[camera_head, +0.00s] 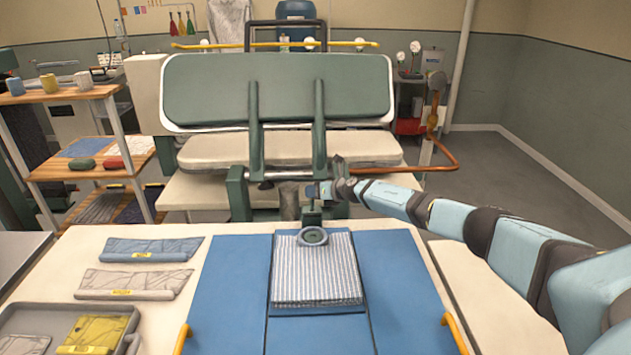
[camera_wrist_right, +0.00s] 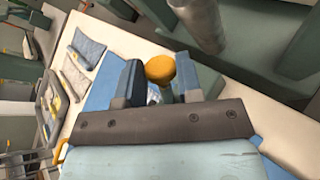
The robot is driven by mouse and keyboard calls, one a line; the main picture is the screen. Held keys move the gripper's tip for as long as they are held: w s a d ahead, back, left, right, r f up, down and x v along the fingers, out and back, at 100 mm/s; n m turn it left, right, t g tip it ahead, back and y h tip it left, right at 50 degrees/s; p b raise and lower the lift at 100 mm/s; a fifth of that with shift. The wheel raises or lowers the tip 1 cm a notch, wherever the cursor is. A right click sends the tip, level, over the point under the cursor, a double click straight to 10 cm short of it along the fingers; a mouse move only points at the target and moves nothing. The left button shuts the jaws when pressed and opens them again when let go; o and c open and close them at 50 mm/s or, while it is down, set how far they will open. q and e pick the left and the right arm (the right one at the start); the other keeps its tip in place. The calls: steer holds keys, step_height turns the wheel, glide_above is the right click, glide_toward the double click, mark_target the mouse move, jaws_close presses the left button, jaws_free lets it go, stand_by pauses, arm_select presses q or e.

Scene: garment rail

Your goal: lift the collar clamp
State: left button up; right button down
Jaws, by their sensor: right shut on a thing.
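The collar clamp (camera_head: 313,237) has a grey-green ring-shaped pad at the top edge of a folded striped shirt (camera_head: 316,272). Whether the pad touches the cloth is hard to tell. A short green post rises from the pad. My right gripper (camera_head: 322,190) reaches in from the right and is at the top of this post. In the right wrist view the clamp's orange knob (camera_wrist_right: 160,68) and green stem show between the two fingers of my right gripper (camera_wrist_right: 160,82), which is shut on it. My left gripper is not in view.
The shirt lies on a blue folding board (camera_head: 400,285) with yellow handles. Behind it stands a green press (camera_head: 275,90) with upright arms close to my gripper. A shelf (camera_head: 70,97) stands far left.

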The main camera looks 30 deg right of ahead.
steer(key=shift+w+d+r+m+g+p, duration=0.25)
steer(key=shift+w+d+m+g+p, duration=0.05)
steer(key=shift+w+g, duration=0.2)
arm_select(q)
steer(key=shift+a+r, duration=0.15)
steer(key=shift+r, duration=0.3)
arm_select(e)
steer(key=shift+w+d+f+m+g+y, duration=0.1)
steer(key=shift+w+d+m+g+y, duration=0.25)
steer(key=shift+w+m+g, duration=0.25)
steer(key=shift+s, duration=0.1)
steer(key=c, duration=0.8)
jaws_free()
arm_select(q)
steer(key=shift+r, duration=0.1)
arm_select(e)
steer(key=shift+s+d, duration=0.15)
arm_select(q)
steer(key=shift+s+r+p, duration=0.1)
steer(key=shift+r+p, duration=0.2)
arm_select(e)
steer(key=v, duration=1.3)
steer(key=shift+r, duration=0.3)
